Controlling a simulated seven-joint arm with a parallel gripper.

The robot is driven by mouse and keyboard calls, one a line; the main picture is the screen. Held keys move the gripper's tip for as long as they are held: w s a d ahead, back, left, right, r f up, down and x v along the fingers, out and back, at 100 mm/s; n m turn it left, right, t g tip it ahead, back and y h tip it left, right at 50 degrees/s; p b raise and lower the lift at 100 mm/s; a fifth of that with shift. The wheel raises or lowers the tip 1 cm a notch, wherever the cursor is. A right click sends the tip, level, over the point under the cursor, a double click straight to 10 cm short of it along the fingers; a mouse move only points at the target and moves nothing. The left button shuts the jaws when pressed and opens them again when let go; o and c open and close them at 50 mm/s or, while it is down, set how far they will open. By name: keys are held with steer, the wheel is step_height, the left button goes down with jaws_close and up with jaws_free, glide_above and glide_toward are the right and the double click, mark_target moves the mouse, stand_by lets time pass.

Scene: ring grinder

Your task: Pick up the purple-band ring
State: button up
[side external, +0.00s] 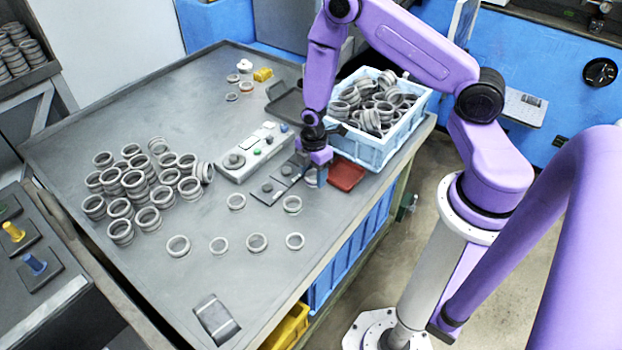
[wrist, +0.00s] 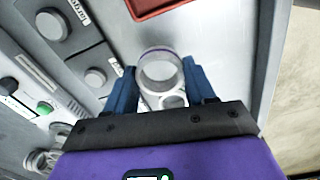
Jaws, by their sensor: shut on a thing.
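The purple-band ring (wrist: 160,52) shows in the wrist view as a grey ring with a thin purple line along its rim. It sits between the two blue fingers of my gripper (wrist: 161,82), which are shut on it. A smaller round grey shape lies just below it, close to the gripper body; I cannot tell what it is. In the side external view my gripper (side external: 314,170) points down at the table's right edge, beside the red tray. There the ring is mostly hidden by the fingers.
A red tray (side external: 346,176) is right of my gripper, with a blue crate (side external: 372,152) of rings behind. A button panel (side external: 240,160) and dark knob plates (side external: 268,191) stand to the left. Many loose rings (side external: 130,180) cover the table's left; several lie in front.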

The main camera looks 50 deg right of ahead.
steer(key=s+a+r, duration=0.1)
steer(key=s+r, duration=0.8)
steer(key=s, duration=0.4)
steer(key=w+a+r+m, duration=0.3)
steer(key=w+r+m, duration=0.7)
steer(key=m, duration=0.6)
steer(key=s+d+f+n, duration=0.2)
steer(key=s+f+n, duration=0.8)
steer(key=n, duration=0.6)
steer(key=shift+d, duration=0.4)
steer(key=shift+w+f, duration=0.1)
steer(key=shift+f, duration=0.05)
